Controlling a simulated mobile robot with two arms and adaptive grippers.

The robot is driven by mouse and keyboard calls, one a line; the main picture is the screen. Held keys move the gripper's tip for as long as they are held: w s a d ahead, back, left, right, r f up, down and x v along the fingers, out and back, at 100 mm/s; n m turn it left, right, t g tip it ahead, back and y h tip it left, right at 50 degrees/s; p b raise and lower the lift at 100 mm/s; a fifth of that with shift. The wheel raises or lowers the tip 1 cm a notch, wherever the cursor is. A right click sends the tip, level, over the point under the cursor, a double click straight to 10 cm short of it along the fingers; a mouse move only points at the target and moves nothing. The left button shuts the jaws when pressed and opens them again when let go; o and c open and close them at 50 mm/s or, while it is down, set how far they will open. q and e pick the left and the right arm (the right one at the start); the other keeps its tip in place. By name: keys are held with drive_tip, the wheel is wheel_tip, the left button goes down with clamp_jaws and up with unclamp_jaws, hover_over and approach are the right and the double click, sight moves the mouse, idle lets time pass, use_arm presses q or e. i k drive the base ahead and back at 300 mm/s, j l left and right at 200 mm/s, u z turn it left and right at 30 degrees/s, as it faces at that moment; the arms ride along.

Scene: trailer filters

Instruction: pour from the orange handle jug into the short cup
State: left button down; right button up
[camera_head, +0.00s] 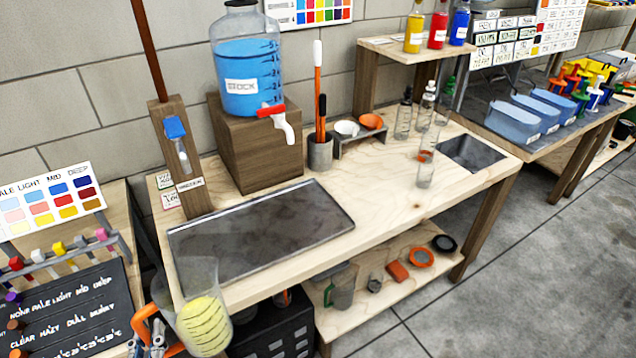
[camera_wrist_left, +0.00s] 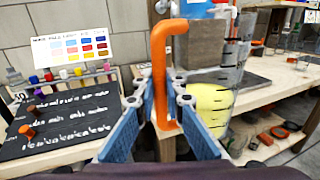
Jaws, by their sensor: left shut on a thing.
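The orange handle jug (camera_head: 203,310) is a clear vessel with yellow liquid in its lower part. It is at the lower left of the head view, in front of the bench's near left corner, and looks about upright. My left gripper (camera_head: 150,343) is shut on its orange handle (camera_wrist_left: 160,70), which stands between the fingers in the left wrist view. The jug's clear wall and yellow liquid (camera_wrist_left: 209,99) show right of the handle there. My right gripper is not in view.
The wooden bench (camera_head: 385,210) carries a dark tray (camera_head: 262,235), a blue stock tank (camera_head: 247,75) with a tap, and clear bottles and a tube (camera_head: 426,170) at right. A green-handled jug (camera_head: 341,288) is on the lower shelf. The bench's middle front is clear.

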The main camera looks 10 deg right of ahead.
sight(425, 176)
drive_tip(key=i+l+u, duration=0.3)
drive_tip(key=l, duration=1.65)
drive_tip(key=k+l+u, duration=0.15)
drive_tip(key=l+u, duration=0.15)
drive_tip(key=l, duration=1.65)
